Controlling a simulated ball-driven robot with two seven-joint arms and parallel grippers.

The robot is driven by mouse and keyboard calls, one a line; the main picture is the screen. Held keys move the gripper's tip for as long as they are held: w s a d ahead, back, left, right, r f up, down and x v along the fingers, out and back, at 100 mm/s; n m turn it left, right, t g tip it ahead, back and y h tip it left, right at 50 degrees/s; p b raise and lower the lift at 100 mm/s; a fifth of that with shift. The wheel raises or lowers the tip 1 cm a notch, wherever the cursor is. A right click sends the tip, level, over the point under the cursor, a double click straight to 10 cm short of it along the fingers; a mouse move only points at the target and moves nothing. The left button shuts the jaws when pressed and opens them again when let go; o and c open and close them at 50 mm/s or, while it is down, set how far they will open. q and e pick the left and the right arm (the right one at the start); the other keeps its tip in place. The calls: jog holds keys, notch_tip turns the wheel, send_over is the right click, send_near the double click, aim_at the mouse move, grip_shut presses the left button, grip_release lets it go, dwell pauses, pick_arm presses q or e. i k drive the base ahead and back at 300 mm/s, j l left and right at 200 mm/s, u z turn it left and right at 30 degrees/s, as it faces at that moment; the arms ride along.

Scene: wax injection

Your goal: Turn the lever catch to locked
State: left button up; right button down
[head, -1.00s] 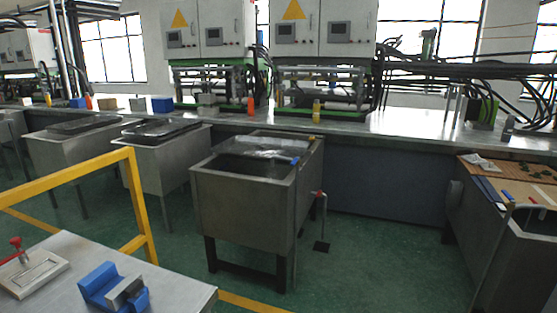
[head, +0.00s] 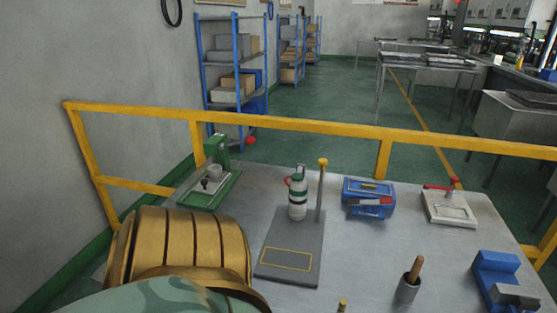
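A fixture with a red handle (head: 440,187) lies at the right of the metal bench in the head view. It has a pale plate (head: 450,210) with a rectangular frame, and the red handle lies roughly level along its back edge. A green device (head: 213,180) with a red ball knob (head: 251,140) stands at the bench's back left. I cannot tell for sure which of these is the lever catch, nor read a locked or unlocked mark. Neither of my grippers is in view.
A bottle (head: 298,198) and a yellow-topped post (head: 321,190) stand on a grey base (head: 290,258). A blue box (head: 368,198), a blue vise (head: 497,278) and a cup with a wooden handle (head: 407,288) share the bench (head: 370,255). A yellow rail (head: 300,125) runs behind.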

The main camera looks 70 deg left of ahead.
aim_at(323, 162)
jog(key=u, duration=1.9)
jog(key=k+l+z, duration=0.15)
jog(key=k+l, duration=0.05)
jog(key=k, duration=0.05)
